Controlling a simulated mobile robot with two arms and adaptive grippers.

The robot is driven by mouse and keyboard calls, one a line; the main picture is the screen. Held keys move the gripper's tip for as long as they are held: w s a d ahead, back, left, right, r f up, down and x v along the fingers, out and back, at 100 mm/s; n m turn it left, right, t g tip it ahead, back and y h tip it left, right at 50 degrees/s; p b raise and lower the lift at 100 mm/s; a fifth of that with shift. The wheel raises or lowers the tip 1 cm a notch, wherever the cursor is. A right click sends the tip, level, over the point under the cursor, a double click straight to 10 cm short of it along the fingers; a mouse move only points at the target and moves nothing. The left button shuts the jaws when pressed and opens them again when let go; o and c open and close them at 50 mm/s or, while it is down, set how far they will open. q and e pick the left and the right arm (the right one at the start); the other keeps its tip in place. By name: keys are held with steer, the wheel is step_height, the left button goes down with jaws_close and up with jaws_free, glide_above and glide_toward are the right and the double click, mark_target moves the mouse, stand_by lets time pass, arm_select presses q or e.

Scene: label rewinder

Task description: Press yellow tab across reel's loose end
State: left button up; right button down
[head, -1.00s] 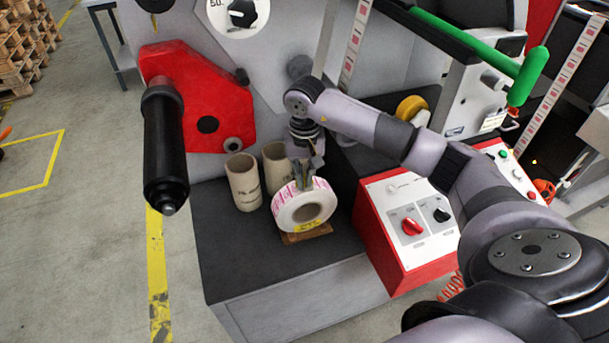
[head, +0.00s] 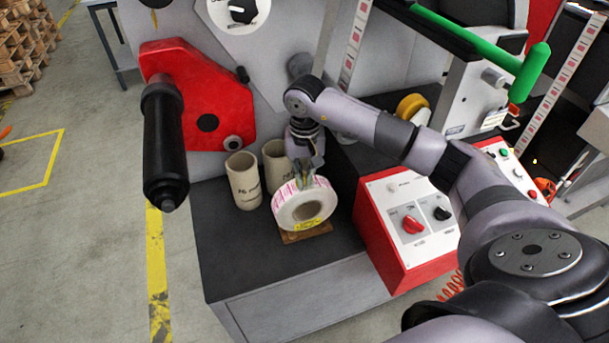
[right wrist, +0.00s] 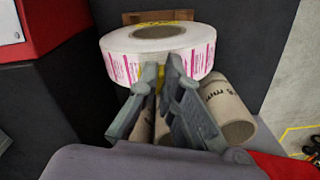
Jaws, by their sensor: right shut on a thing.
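The white label reel (head: 287,213) with pink print stands on edge on a small wooden block (head: 306,234), on the dark bench top. It also shows in the right wrist view (right wrist: 120,62). A yellow patch (head: 309,224) is on its face below the core. My right gripper (head: 306,183) is at the reel's upper rim, fingers pointing down at it. In the right wrist view its fingertips (right wrist: 164,64) are close together against the printed outer wrap. Yellow, likely the tab (right wrist: 150,76), shows at the fingers, partly hidden by them. My left gripper is out of view.
Two cardboard tubes (head: 244,181) stand just left of the reel. A red and white control box (head: 409,226) with knobs is close on the right. A black roller handle (head: 164,148) projects at the left. The front of the bench top (head: 240,262) is clear.

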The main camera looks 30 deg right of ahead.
steer(key=shift+s+f, duration=0.15)
steer(key=shift+f, duration=0.2)
stand_by(0.8)
steer(key=c, duration=1.7)
jaws_free()
steer(key=shift+r, duration=0.15)
step_height(320, 180, up, 8)
steer(key=shift+r, duration=0.1)
